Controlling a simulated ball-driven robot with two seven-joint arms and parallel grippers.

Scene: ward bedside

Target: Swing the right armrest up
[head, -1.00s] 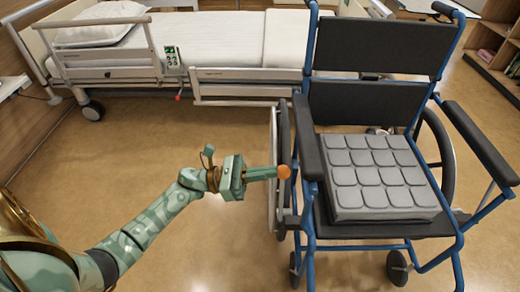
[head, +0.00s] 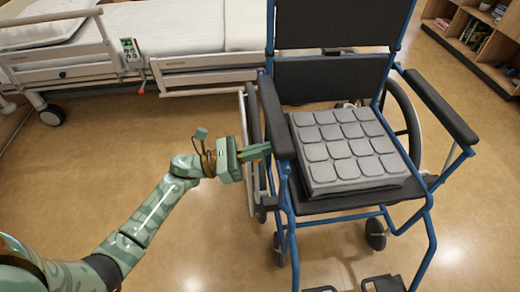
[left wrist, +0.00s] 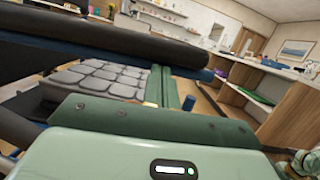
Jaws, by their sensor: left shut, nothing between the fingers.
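The blue-framed wheelchair faces me. Its right armrest (head: 276,118), a long black pad on the left of the picture, lies lowered beside the seat. It also shows as a dark bar (left wrist: 110,35) across the top of the left wrist view. My left gripper (head: 265,150) is shut and empty. Its fingertips are at the outer side of this armrest, just below the pad; the very tips are partly hidden, and I cannot tell whether they touch. The other armrest (head: 440,105) is also down. My right gripper is not in view.
A grey segmented cushion (head: 345,148) lies on the seat. A wheel (head: 248,165) stands beside the right armrest. A bed (head: 190,40) with side rails is behind at left, and shelves (head: 478,30) are at back right. The floor left of the chair is clear.

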